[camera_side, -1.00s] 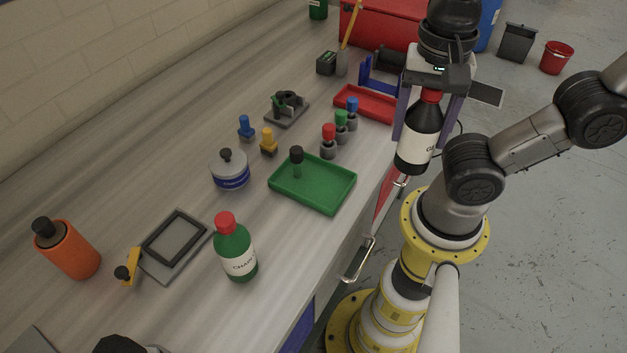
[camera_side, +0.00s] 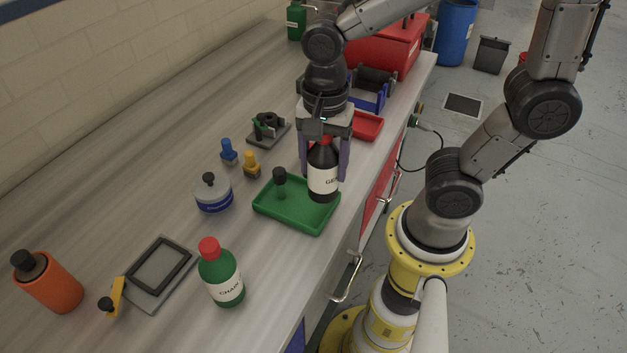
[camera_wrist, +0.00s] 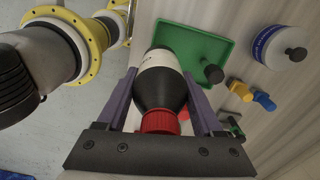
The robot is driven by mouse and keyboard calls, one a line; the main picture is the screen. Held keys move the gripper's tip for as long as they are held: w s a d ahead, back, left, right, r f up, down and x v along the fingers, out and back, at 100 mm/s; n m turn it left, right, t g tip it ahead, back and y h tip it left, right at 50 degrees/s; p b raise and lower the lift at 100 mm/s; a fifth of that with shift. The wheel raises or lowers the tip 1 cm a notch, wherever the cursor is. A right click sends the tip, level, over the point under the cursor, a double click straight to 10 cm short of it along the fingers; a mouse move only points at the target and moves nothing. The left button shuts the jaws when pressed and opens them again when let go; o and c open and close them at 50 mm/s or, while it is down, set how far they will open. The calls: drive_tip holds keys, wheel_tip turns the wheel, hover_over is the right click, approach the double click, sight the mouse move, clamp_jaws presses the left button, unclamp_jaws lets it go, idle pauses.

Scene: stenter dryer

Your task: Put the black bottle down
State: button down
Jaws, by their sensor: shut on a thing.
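The black bottle (camera_side: 323,178) has a red cap and a white label. My gripper (camera_side: 325,165) is shut on it and holds it upright at the right, far end of the green tray (camera_side: 290,222). I cannot tell whether its base touches the tray or hangs just above it. In the wrist view the bottle (camera_wrist: 163,88) lies between my two purple fingers (camera_wrist: 162,100), its red cap nearest the camera. The green tray (camera_wrist: 205,38) shows behind it.
A black-knobbed piece (camera_side: 280,180) stands in the tray. A green bottle (camera_side: 221,275) stands nearer the camera. A white and blue tin (camera_side: 212,194), a yellow piece (camera_side: 251,164) and a blue piece (camera_side: 228,152) stand to the left. A red tray (camera_side: 367,127) lies behind my gripper.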

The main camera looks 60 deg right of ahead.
sight(314, 183)
drive_tip(key=shift+w+a+f, duration=0.15)
drive_tip(key=shift+w+f, duration=0.55)
drive_tip(key=shift+f, duration=0.8)
drive_tip(key=shift+w+f, duration=0.2)
drive_tip(key=shift+f, duration=0.8)
drive_tip(key=shift+f, duration=0.15)
drive_tip(key=shift+c, duration=0.2)
unclamp_jaws()
